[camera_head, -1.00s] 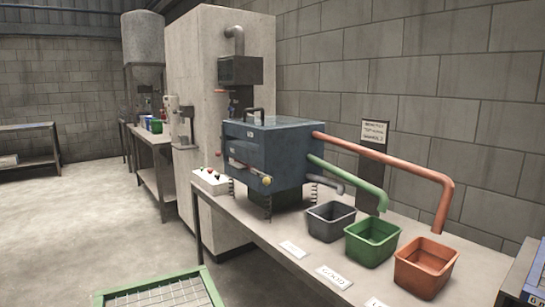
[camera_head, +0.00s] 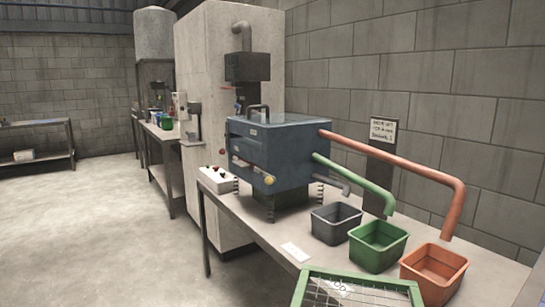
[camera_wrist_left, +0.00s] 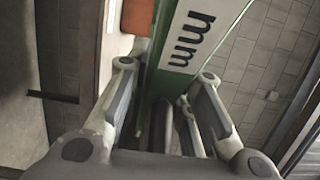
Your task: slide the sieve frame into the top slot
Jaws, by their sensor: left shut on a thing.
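The sieve frame (camera_head: 362,277) has a green rim around a wire mesh. It shows at the bottom edge of the head view, in front of the table, with its lower part cut off. In the left wrist view its green side (camera_wrist_left: 220,45) carries a white label with "mm". My left gripper (camera_wrist_left: 166,78) is shut on this side; it is outside the head view. The blue sieving machine (camera_head: 290,150) stands on the table on spring legs. Its slotted face (camera_head: 250,160) is turned left; the top slot is too small to make out clearly. My right gripper is not in view.
A grey bin (camera_head: 336,222), a green bin (camera_head: 378,246) and an orange bin (camera_head: 434,272) stand on the table (camera_head: 262,232) under outlet pipes. A white control box (camera_head: 215,180) sits left of the machine. The floor left of the table is open.

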